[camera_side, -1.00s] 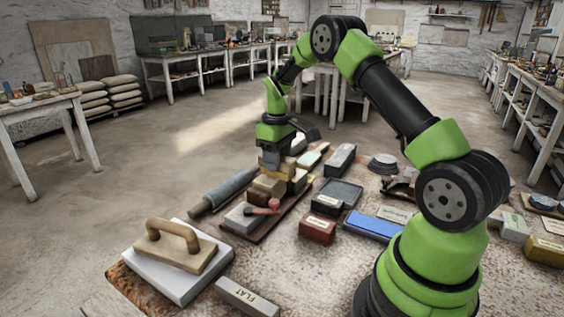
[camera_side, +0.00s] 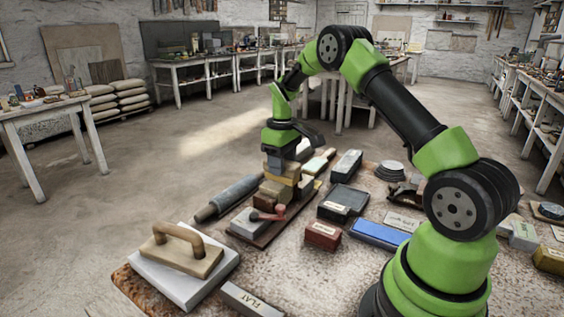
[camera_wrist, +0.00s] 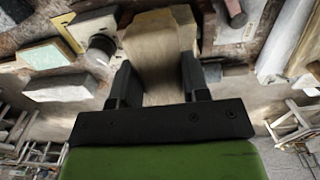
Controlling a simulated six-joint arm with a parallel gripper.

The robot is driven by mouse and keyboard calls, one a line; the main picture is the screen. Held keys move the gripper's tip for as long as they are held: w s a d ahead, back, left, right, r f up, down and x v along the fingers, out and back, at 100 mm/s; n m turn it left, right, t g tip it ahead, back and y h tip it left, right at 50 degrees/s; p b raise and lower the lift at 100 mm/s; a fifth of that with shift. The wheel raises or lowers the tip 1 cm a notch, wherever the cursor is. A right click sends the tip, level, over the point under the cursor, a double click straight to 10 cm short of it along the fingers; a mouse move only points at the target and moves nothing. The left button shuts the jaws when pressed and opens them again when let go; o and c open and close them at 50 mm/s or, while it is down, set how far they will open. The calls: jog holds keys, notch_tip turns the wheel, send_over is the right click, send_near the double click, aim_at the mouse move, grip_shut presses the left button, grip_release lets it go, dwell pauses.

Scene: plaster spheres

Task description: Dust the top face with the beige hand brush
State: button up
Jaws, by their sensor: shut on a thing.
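My gripper (camera_side: 277,163) points down over a stack of brown and yellowish blocks (camera_side: 275,190) in the side view. In the wrist view my gripper (camera_wrist: 155,80) has a finger on each side of a beige, wood-like piece (camera_wrist: 158,38), which I take to be the beige hand brush. Its bristles are hidden. The fingers are shut on it. In the side view it is too small to tell apart from the stack, so I cannot tell whether it touches a block. I cannot make out which surface is the top face.
A wooden-handled float (camera_side: 182,250) rests on a pale slab at the front left. A dark grey roller (camera_side: 228,197) lies left of the stack. A red box (camera_side: 323,236), a blue block (camera_side: 378,233) and a dark tray (camera_side: 349,198) lie to its right.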

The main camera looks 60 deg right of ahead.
jog(key=shift+f, duration=0.5)
jog(key=shift+w, duration=0.1)
jog(key=shift+w, duration=1)
jog(key=shift+s, duration=2.2)
jog(key=shift+w, duration=2.2)
